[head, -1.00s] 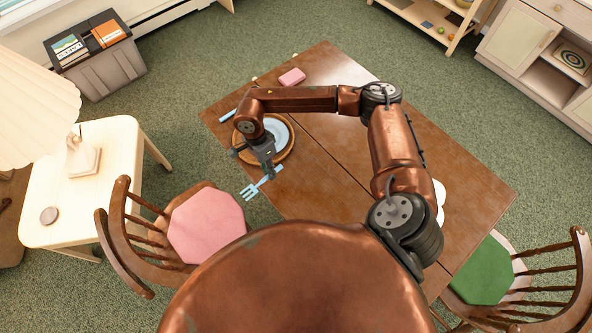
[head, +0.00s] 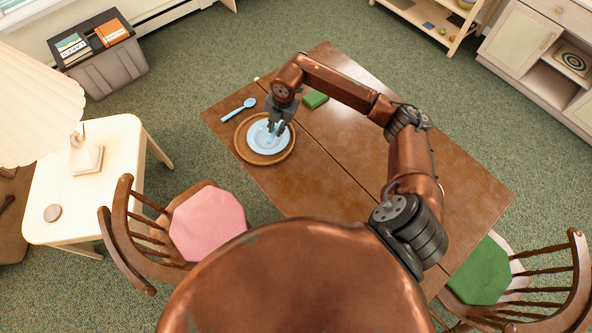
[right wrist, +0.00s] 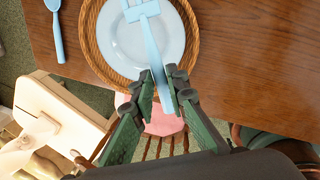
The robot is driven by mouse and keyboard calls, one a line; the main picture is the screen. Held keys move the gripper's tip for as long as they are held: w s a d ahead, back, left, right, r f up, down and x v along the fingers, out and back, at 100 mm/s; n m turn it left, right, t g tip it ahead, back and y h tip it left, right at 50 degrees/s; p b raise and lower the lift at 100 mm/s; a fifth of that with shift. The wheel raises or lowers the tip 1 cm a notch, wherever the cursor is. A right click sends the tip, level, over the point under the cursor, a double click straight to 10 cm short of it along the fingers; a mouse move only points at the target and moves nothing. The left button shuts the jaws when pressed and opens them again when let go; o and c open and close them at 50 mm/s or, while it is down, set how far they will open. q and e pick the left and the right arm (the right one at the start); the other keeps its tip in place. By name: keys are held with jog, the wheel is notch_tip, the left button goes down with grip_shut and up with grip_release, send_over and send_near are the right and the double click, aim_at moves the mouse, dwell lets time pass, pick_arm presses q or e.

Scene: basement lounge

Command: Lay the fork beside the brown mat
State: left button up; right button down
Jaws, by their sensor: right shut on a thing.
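The light blue fork (right wrist: 154,50) is held in my right gripper (right wrist: 165,85), its tines pointing away from the gripper. In the head view my right gripper (head: 274,130) is over the pale blue plate (head: 258,144). The plate sits on the round brown woven mat (head: 239,147), which also shows in the right wrist view (right wrist: 88,42). The fork is seen over the plate; its exact height above it is unclear. My left gripper is not in view.
A light blue spoon (head: 238,109) lies left of the mat, towards the table's far left edge. The wooden table (head: 330,185) is bare right of the mat. A chair with a pink cushion (head: 207,224) stands near.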

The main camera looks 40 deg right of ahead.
jog(key=d+m, duration=0.3)
jog(key=m, duration=0.2)
jog(key=p, duration=0.1)
send_over(288, 176)
jog(key=shift+h, duration=0.4)
jog(key=f, duration=0.8)
jog(key=shift+w+d, duration=0.2)
jog(key=shift+d, duration=0.1)
jog(key=shift+s+a+f, duration=0.2)
jog(key=shift+s+f, duration=0.35)
jog(key=shift+f, duration=0.05)
notch_tip(288, 176, down, 3)
jog(key=shift+f, duration=0.15)
